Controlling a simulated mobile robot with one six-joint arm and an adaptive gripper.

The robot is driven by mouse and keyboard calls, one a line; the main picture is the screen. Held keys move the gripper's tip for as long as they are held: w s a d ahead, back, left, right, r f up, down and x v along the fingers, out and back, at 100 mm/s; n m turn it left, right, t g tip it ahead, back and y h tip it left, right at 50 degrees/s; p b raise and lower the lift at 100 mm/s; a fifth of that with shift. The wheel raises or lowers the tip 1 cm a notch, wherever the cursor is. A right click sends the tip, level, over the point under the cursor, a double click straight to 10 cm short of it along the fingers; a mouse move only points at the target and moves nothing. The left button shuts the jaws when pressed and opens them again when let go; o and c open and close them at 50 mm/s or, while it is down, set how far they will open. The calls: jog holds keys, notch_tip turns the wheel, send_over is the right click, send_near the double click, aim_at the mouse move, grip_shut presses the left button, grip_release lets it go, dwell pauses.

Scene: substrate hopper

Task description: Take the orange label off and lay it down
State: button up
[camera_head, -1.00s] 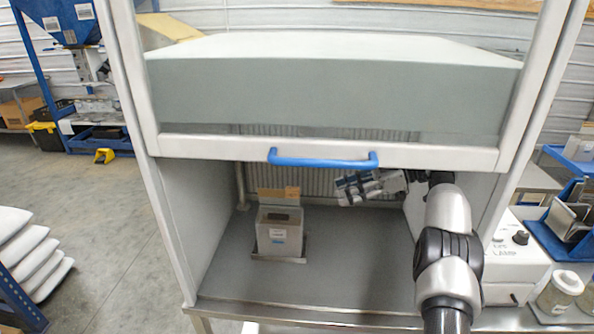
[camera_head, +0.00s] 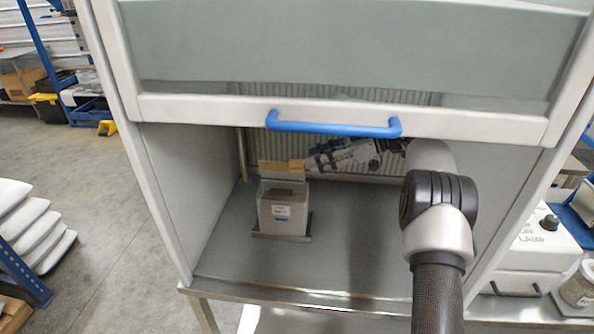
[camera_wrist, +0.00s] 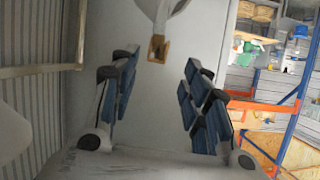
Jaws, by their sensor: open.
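A pale box-shaped hopper (camera_head: 283,212) with an open top and a small white and blue label on its front stands inside the cabinet. An orange-tan flat piece (camera_head: 280,167), which looks like the orange label, stands upright at its back edge. My gripper (camera_head: 314,160) is just right of that piece, pointing left, with a gap that is hard to judge. In the wrist view my gripper (camera_wrist: 162,80) is open and empty, its blue-padded fingers wide apart. A small orange-brown piece (camera_wrist: 158,49) shows ahead between the fingertips, beneath a grey part; I cannot tell if it is the label.
The hopper stands on a dark tray (camera_head: 262,236) on the grey cabinet floor (camera_head: 345,255), clear to the right and front. The raised sash with its blue handle (camera_head: 333,126) hangs above my arm. A corrugated back wall is close behind my gripper.

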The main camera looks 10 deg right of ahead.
aim_at(300, 162)
jog(key=x, duration=0.2)
jog(key=b+x, duration=0.1)
jog(key=x, duration=0.3)
jog(key=shift+w+a+b, duration=0.35)
jog(key=shift+w+b, duration=0.05)
jog(key=shift+d, duration=0.1)
jog(key=shift+c, duration=0.5)
jog(key=c, duration=0.7)
